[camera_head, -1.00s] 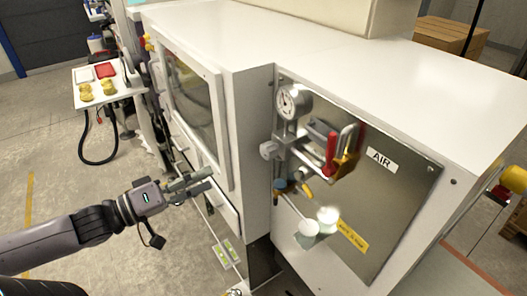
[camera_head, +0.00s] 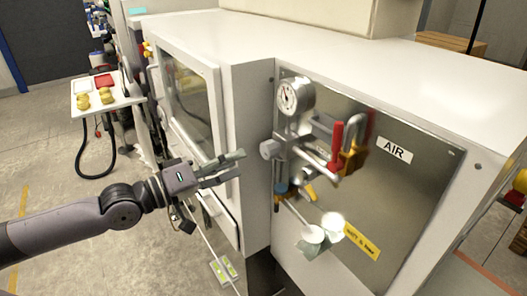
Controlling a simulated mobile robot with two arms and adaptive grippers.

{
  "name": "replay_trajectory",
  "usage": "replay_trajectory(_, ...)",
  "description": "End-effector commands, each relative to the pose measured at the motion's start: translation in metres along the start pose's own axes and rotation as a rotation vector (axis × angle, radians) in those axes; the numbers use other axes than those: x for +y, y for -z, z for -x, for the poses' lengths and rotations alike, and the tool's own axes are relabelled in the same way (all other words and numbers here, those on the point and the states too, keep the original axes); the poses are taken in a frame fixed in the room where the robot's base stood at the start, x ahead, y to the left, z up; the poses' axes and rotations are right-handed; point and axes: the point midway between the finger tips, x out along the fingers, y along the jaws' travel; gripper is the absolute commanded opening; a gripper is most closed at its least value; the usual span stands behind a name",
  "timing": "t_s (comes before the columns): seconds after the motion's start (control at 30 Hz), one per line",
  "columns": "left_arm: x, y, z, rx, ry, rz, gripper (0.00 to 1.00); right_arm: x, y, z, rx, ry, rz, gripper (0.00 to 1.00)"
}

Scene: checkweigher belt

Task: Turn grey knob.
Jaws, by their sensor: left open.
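The grey knob (camera_head: 271,149) sticks out to the left from the air unit, just below the round pressure gauge (camera_head: 294,96). My left gripper (camera_head: 239,164) is open and empty, its fingers pointing right toward the knob. In the picture a short gap lies between its fingertips and the knob; the two appear apart. The fingers show in front of the white cabinet's side, and their depth relative to the knob is hard to judge. My right gripper is not in view.
The white cabinet (camera_head: 248,150) has a windowed door at left. Open floor lies at lower left.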

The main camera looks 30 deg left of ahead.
Motion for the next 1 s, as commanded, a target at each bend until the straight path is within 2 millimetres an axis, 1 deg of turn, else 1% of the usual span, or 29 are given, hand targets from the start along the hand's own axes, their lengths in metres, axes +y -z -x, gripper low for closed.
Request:
replay_trajectory(0.03, 0.001, 0.004, -0.001, 0.008, 0.001, 0.000, 0.54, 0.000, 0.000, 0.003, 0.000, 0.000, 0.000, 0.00)
replay_trajectory(0.13, -0.001, 0.005, -0.004, 0.013, 0.004, -0.001, 0.54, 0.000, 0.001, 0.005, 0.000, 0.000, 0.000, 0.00)
replay_trajectory(0.47, 0.000, 0.004, -0.021, 0.011, 0.001, 0.000, 0.54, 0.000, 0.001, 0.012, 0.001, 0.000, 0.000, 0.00)
replay_trajectory(0.67, 0.001, 0.004, -0.036, 0.008, -0.002, 0.003, 0.54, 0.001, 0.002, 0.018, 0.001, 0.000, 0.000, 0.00)
replay_trajectory(1.0, 0.001, 0.003, -0.068, 0.006, -0.001, 0.002, 0.54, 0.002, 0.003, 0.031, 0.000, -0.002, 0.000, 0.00)
